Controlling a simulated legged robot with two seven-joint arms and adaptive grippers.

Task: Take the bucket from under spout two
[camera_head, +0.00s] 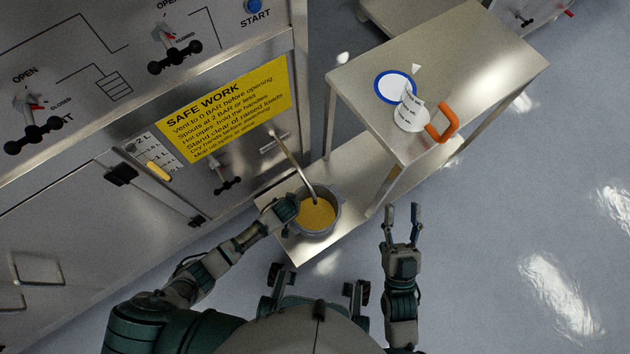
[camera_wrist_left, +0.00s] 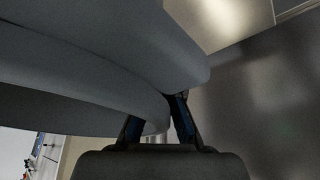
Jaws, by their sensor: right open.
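The bucket (camera_head: 335,224) is a grey round pot with yellow-orange contents, standing on a low metal shelf (camera_head: 300,247). A thin spout pipe (camera_head: 294,160) slants from the panel down to the bucket's mouth. My left gripper (camera_head: 290,209) is at the bucket's left side in the head view. In the left wrist view, the bucket's grey wall (camera_wrist_left: 90,60) fills the upper left, and the left gripper's fingers (camera_wrist_left: 160,118) close around its lip; the fingertips are partly hidden. My right gripper (camera_head: 403,218) is open and empty, to the right of the bucket and apart from it.
A metal table (camera_head: 470,60) stands behind and right, with a blue-rimmed plate (camera_head: 396,86), a white labelled item (camera_head: 411,114) and an orange handle (camera_head: 443,122). Its legs rise near the bucket. The vessel panel (camera_head: 80,200) is at left. The floor at right is clear.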

